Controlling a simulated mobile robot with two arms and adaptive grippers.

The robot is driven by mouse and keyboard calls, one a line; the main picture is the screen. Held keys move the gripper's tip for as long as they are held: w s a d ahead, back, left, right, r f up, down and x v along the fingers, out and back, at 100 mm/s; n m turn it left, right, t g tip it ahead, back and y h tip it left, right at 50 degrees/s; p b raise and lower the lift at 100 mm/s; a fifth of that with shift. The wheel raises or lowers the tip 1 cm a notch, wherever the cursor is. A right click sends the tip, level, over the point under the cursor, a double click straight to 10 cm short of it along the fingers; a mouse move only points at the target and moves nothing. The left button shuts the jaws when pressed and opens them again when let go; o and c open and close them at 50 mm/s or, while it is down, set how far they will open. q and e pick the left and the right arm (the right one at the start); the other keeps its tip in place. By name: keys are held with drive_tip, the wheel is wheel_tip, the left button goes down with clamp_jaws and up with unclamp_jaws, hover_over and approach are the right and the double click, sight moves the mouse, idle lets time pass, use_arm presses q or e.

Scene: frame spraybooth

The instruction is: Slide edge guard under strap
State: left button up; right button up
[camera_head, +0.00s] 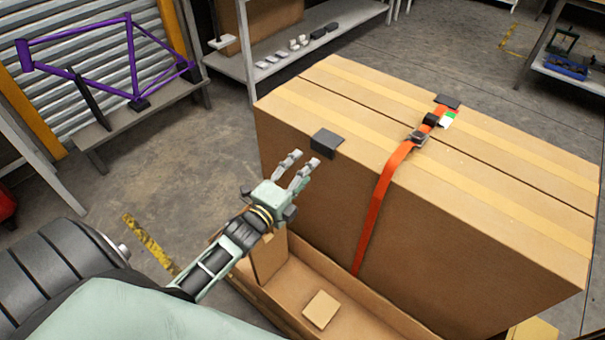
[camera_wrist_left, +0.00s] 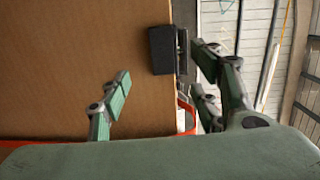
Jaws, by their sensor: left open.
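A large cardboard box (camera_head: 300,190) carries an orange strap (camera_head: 375,205) across its top and down its near side. A dark edge guard (camera_head: 325,143) sits on the box's near top edge, left of and apart from the strap. In the left wrist view the black guard (camera_wrist_left: 162,50) is on the box edge, above and between the finger tips. My left gripper (camera_head: 297,168) is open and empty just below the guard, its fingers apart; it also shows in the left wrist view (camera_wrist_left: 163,75). My right gripper is out of view.
A ratchet buckle (camera_head: 417,138) is on the strap, and another dark guard (camera_head: 447,101) is at the far edge by the strap. A cardboard tray (camera_head: 290,318) lies below the box's near side. A purple bike frame (camera_head: 130,60) stands at left.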

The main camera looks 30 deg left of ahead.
sight(323, 150)
use_arm(q)
drive_tip(key=w, duration=0.8)
drive_tip(key=shift+d+r, duration=0.25)
drive_tip(key=shift+r, duration=0.05)
drive_tip(key=shift+s, duration=0.1)
drive_tip(key=c, duration=1.2)
drive_tip(key=o, duration=0.5)
drive_tip(key=shift+c, duration=1.4)
